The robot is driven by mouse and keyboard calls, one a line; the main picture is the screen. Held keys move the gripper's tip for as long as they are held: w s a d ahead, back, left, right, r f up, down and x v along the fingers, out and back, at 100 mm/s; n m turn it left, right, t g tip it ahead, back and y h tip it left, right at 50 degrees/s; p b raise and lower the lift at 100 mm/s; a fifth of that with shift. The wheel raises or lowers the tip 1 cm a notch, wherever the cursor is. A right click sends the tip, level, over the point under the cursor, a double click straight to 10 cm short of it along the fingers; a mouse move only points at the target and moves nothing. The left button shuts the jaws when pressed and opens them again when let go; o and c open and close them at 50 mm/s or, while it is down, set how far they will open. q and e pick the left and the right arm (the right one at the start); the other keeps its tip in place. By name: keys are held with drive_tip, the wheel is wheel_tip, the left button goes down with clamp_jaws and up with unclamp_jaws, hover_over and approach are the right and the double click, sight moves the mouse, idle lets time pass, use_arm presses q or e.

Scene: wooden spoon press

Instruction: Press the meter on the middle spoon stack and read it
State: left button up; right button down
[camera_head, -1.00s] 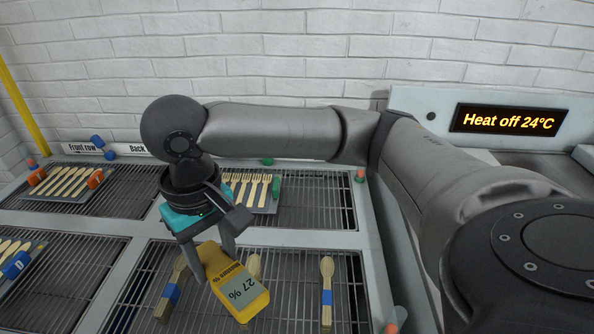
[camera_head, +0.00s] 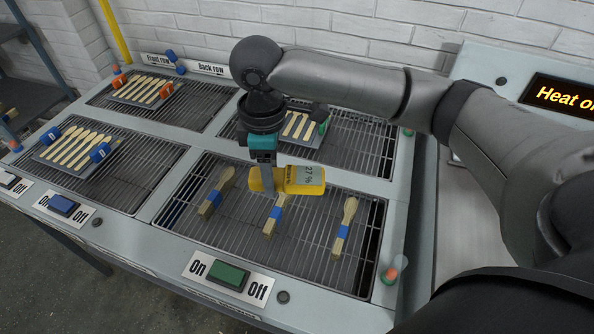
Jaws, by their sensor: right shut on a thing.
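My right gripper (camera_head: 266,190) is shut on the yellow moisture meter (camera_head: 289,180). The meter lies roughly level in the jaws, its display reading 27 %. It is over the upper part of the middle spoon stack (camera_head: 271,221), a wooden stack with a blue band on the front right grille. I cannot tell whether the meter touches the stack. A left spoon stack (camera_head: 210,203) and a right spoon stack (camera_head: 343,231), each with a blue band, lie on the same grille. My left gripper is not in view.
Trays of pale utensils lie on the other grilles: with orange clips (camera_head: 147,90), with blue clips (camera_head: 75,147), and with green clips (camera_head: 301,128) behind my gripper. A green switch (camera_head: 229,276) is on the front edge. A heat display (camera_head: 563,95) stands at the right back.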

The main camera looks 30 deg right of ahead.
drive_tip(key=n, duration=0.2)
drive_tip(key=w+n+p, duration=0.1)
drive_tip(key=d+f+n+p, duration=0.1)
drive_tip(key=n, duration=0.1)
drive_tip(key=shift+w+n, duration=0.3)
drive_tip(key=d+f+n+p, duration=0.1)
drive_tip(key=f+n+p, duration=0.15)
drive_tip(key=n, duration=0.35)
drive_tip(key=n+b, duration=0.3)
drive_tip(key=n, duration=0.9)
approach(279, 209)
drive_tip(key=d+f, duration=0.1)
drive_tip(key=f, duration=0.1)
drive_tip(key=s+d+f, duration=0.2)
drive_tip(key=d+f, duration=0.1)
drive_tip(key=shift+s+f, duration=0.1)
drive_tip(key=shift+f, duration=0.25)
drive_tip(key=shift+p, duration=0.3)
drive_tip(key=c, duration=0.8)
unclamp_jaws()
drive_tip(key=shift+c, duration=0.2)
clamp_jaws()
